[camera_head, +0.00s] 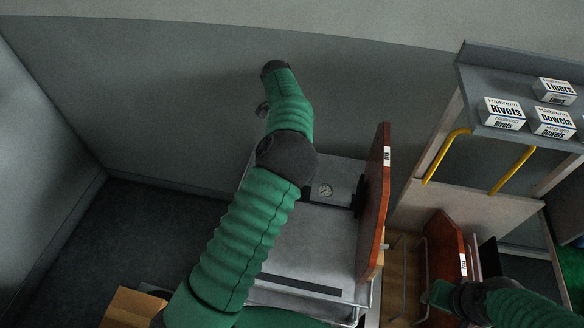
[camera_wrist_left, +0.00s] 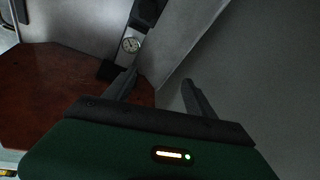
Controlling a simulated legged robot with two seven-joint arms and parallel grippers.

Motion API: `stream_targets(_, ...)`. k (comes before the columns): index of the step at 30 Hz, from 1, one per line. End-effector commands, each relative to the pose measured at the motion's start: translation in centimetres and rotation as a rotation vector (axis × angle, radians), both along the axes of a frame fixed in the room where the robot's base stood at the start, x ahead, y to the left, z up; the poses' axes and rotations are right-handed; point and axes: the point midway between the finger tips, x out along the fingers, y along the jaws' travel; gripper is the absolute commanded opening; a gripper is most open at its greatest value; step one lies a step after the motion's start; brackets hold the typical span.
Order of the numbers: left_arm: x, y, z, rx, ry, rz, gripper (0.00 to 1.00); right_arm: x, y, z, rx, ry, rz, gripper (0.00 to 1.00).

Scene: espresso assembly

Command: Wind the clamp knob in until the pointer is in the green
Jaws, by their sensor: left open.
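A dark part (camera_head: 358,198), possibly the clamp knob, lies between the gauge block and the board. My left gripper (camera_wrist_left: 158,90) is open and empty, with the gauge beyond its fingers. In the head view my left arm hides most of that gripper. My right gripper (camera_head: 440,294) is at the lower right; its fingers cannot be made out.
A pale machine top (camera_head: 315,240) lies below the gauge. A shelf (camera_head: 530,65) with several labelled boxes stands at the right, above yellow handles (camera_head: 447,155). A second red-brown board (camera_head: 445,255) stands near my right arm. A cardboard box (camera_head: 132,308) is at lower left.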

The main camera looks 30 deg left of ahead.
Motion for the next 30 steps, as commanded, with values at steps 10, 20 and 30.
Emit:
stream_targets(10, -3.9, 2.3, -3.3, 0.206, 0.278, -0.018, 0.64, 0.0, 0.0, 0.9, 0.000, 0.001, 0.000, 0.44)
stream_targets(20, -4.0, 2.3, -11.6, 0.204, 0.276, -0.020, 0.64, 0.0, 0.0, 2.3, 0.000, 0.001, 0.000, 0.44)
stream_targets(30, -3.9, 2.3, -17.8, 0.203, 0.272, -0.020, 0.64, 0.0, 0.0, 3.2, 0.000, 0.000, 0.000, 0.44)
